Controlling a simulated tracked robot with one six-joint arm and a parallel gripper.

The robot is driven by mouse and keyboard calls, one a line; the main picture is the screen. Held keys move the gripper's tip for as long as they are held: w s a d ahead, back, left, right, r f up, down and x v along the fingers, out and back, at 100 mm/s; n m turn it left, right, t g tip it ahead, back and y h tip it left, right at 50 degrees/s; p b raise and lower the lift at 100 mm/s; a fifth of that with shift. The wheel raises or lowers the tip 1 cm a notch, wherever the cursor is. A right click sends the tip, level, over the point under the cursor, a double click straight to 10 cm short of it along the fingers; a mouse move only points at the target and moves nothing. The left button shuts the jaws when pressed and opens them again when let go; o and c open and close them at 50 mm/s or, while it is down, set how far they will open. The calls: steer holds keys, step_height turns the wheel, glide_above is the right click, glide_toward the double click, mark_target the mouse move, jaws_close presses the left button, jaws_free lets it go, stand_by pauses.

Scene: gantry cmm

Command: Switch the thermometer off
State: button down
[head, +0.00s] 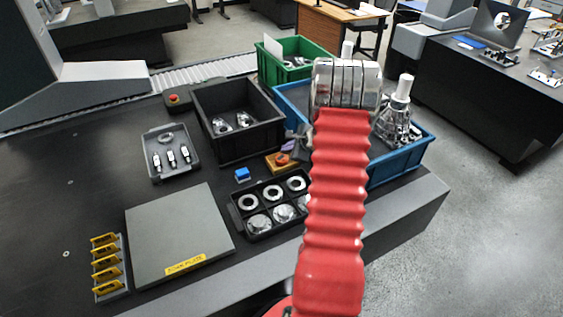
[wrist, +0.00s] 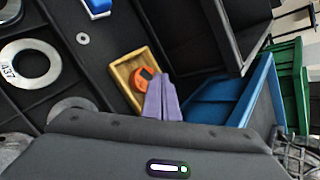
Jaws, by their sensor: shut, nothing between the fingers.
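The thermometer looks to be the small orange device with a dark face (wrist: 141,78), lying in a shallow wooden tray (wrist: 122,71). In the head view the orange device (head: 282,159) sits on its tray (head: 273,166) between the black bin and the ring tray. My gripper (wrist: 161,80) has purple fingers pressed together with nothing between them. The fingertips are just right of the orange device in the wrist view; I cannot tell whether they touch it. The device's display and buttons are too small to read.
A blue bin (head: 410,160) stands close to the right of the wooden tray, and a black bin (head: 265,148) behind it. A blue block (head: 242,174) and a black tray of rings (head: 238,222) are near. A grey plate (head: 175,235) lies front left.

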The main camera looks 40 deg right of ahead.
steer(key=shift+r, duration=2.15)
steer(key=s+a+r+n+g+y, duration=0.1)
steer(key=s+a+r+n+g, duration=0.2)
steer(key=a, duration=0.4)
steer(key=s+a+n+y, duration=0.2)
steer(key=s+a+n, duration=0.1)
steer(key=a+n, duration=0.3)
steer(key=s+a+r+n+g+y, duration=0.1)
steer(key=s+a+r+n+g, duration=0.2)
steer(key=a, duration=0.6)
steer(key=s+a+r+n+t+h, duration=0.1)
steer(key=s+a+r+n, duration=0.7)
steer(key=a, duration=0.4)
steer(key=s+a+r+n+t+h, duration=0.1)
steer(key=s+a+r+n+h, duration=0.1)
steer(key=s+a+r+n, duration=0.5)
steer(key=a+r+n, duration=0.1)
steer(key=a+r, duration=0.1)
steer(key=a, duration=0.3)
steer(key=shift+s+a, duration=0.35)
steer(key=shift+a, duration=0.05)
